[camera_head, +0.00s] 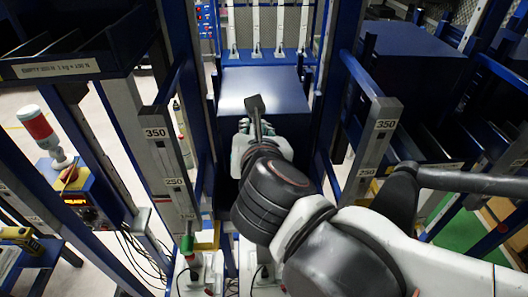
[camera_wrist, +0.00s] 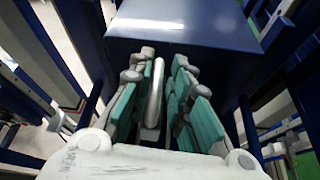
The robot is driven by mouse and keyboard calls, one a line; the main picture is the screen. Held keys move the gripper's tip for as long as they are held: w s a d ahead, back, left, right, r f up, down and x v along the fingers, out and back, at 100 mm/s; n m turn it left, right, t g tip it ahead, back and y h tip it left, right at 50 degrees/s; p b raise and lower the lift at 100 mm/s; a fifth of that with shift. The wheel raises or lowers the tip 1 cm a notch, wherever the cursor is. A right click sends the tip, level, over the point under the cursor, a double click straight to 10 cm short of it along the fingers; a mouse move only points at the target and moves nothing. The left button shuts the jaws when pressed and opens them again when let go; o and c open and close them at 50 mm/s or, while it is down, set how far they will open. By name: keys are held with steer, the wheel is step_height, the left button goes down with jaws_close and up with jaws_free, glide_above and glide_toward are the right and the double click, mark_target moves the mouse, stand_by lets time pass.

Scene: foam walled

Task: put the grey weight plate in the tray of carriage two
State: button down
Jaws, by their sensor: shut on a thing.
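My gripper (camera_head: 258,128) is in front of a blue box-like carriage (camera_head: 262,85) between upright rails in the middle. In the wrist view, a thin grey plate (camera_wrist: 155,92) stands edge-on between the green-padded fingers of my gripper (camera_wrist: 162,95). In the head view, a dark grey flat piece (camera_head: 255,105) sticks out past the fingertips. The fingers hide part of the plate. The carriage's blue top also shows ahead in the wrist view (camera_wrist: 190,25). No number on this carriage can be read, so I cannot tell which is carriage two.
A blue tray with a label (camera_head: 57,68) is at upper left. Another blue carriage (camera_head: 410,70) is at right. A red-and-white lamp (camera_head: 38,128) stands on a control box at left.

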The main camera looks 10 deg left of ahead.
step_height(320, 180, down, 11)
steer(key=b, duration=0.3)
steer(key=shift+s+f, duration=0.1)
steer(key=c, duration=1.8)
jaws_free()
steer(key=shift+f, duration=0.15)
steer(key=o, duration=0.3)
steer(key=shift+s+r, duration=0.1)
steer(key=shift+r, duration=0.15)
steer(key=p+v, duration=0.3)
steer(key=v, duration=0.8)
steer(key=shift+s+d+r, duration=0.15)
steer(key=shift+s, duration=0.2)
